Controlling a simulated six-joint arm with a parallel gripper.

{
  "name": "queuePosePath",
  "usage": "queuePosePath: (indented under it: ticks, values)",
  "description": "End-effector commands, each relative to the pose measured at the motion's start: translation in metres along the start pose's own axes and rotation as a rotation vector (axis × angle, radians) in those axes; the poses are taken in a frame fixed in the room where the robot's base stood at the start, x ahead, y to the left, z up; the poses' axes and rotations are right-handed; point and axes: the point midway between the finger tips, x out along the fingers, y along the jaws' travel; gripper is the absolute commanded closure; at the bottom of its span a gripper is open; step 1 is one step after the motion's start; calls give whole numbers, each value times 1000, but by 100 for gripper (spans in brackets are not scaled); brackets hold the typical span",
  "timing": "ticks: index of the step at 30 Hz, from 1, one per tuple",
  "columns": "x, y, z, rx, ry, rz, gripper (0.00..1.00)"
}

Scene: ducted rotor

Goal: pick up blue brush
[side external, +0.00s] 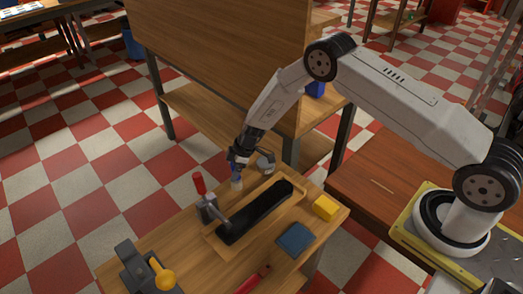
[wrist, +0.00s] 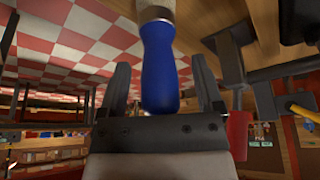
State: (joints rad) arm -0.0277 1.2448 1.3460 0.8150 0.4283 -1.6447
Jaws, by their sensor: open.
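The blue brush (wrist: 160,65) has a thick blue handle and a pale end at the top of the wrist view. In the side view the brush (side external: 236,178) is small and stands roughly upright near the workbench's far edge, its upper part partly hidden by my gripper. My gripper (side external: 240,158) is just above and around the handle. In the wrist view the fingers of my gripper (wrist: 161,88) are apart, one on each side of the blue handle, with visible gaps.
A clamp with a red handle (side external: 199,185) stands close by, left of the brush, on the workbench (side external: 190,250). A long black piece (side external: 250,213) lies in front. A yellow block (side external: 325,207), blue pad (side external: 296,238) and vise (side external: 140,268) are farther off. A round grey item (side external: 265,163) is right.

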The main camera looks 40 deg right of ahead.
Motion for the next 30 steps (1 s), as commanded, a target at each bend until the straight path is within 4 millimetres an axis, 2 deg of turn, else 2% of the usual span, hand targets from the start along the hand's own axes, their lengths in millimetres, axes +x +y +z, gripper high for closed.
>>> queuePosePath:
  ticks: [17,24,25,30]
  values:
    - [3,0,0,1,0,0,16]
    - [2,0,0,1,0,0,92]
    - [2,0,0,1,0,0,100]
    - [2,0,0,1,0,0,100]
